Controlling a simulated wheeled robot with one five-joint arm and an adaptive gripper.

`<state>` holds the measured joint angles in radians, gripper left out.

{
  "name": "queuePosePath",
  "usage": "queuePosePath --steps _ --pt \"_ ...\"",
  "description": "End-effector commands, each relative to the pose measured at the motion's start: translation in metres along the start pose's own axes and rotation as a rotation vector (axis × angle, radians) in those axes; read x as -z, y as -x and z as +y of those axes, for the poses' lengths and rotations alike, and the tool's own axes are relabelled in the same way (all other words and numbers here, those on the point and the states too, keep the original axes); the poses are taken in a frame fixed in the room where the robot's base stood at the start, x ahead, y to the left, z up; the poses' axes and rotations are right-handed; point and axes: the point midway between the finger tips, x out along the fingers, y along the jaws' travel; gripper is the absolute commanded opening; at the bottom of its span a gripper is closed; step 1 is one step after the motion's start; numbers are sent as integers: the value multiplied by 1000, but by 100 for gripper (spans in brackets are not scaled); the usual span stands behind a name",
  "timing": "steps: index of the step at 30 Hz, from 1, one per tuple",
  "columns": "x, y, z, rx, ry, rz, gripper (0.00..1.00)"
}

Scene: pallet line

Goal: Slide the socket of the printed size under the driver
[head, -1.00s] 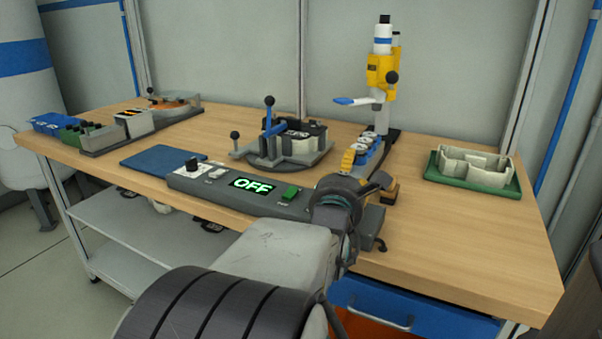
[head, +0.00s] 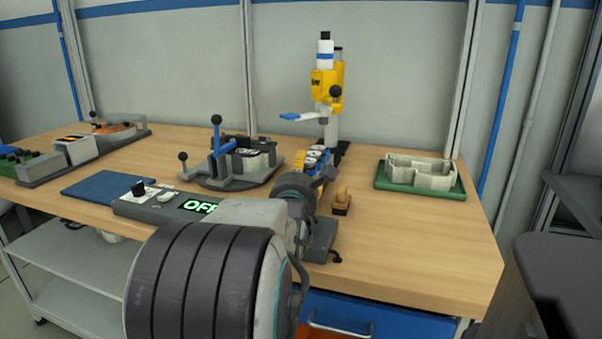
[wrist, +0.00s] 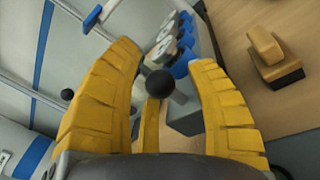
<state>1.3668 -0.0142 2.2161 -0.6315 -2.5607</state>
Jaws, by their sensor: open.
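The driver (head: 325,80) is a yellow and white upright tool on a stand at the back of the bench, with a blue-tipped lever and black knob. A row of several silver sockets in blue holders (head: 316,158) stands in front of it; it also shows in the wrist view (wrist: 187,62). Printed sizes are too small to read. My gripper (wrist: 164,55) has its yellow fingers apart. A black ball knob (wrist: 159,83) appears between them, beside the socket row; I cannot tell whether they touch it. In the head view my arm mostly hides the fingers.
A control box (head: 165,202) has a display reading OFF, partly covered by my arm. A round fixture (head: 235,168) with blue handle stands left. A green tray (head: 420,183) is right. Bare bench lies at right front.

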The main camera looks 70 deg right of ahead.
Motion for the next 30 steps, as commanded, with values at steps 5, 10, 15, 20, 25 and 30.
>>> queuePosePath --steps 5,10,15,20,25,30 --pt "0 0 0 0 0 0 51" --pt "0 0 0 0 0 0 41" --pt "0 0 0 0 0 0 26" --pt "0 0 0 0 0 0 12" --pt "0 0 0 0 0 -1 0" --pt "-1 0 0 0 0 -2 0"
